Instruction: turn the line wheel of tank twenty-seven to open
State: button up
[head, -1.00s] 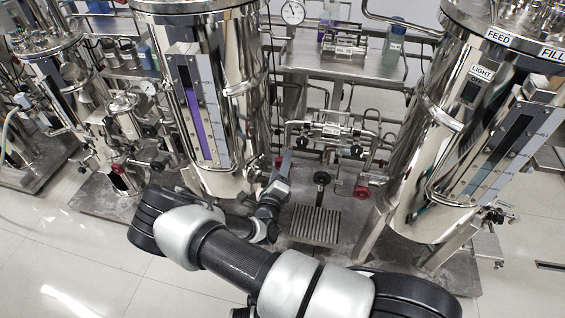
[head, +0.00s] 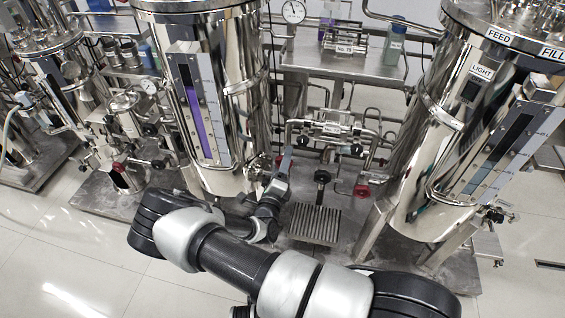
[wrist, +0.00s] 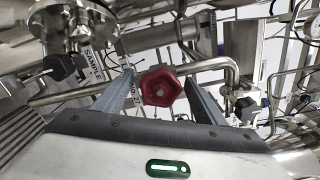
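In the wrist view a dark red, lobed wheel (wrist: 161,88) sits on a pipe, between the two grey fingers of my gripper (wrist: 160,80). The fingers stand apart, one on each side of the wheel; whether they touch it I cannot tell. In the head view my gripper (head: 283,166) is low beside the middle steel tank (head: 233,90), and its own arm hides most of the wheel there.
Another red wheel (head: 362,190) is right of a black knob (head: 322,177), and one more (head: 118,167) is at left. A large tank (head: 420,150) stands at right. In the wrist view a SAMPLE tag (wrist: 94,64) hangs near pipes. Floor is clear at front left.

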jog(key=p+v, duration=0.2)
jog(key=v, duration=1.5)
jog(key=shift+s, duration=0.2)
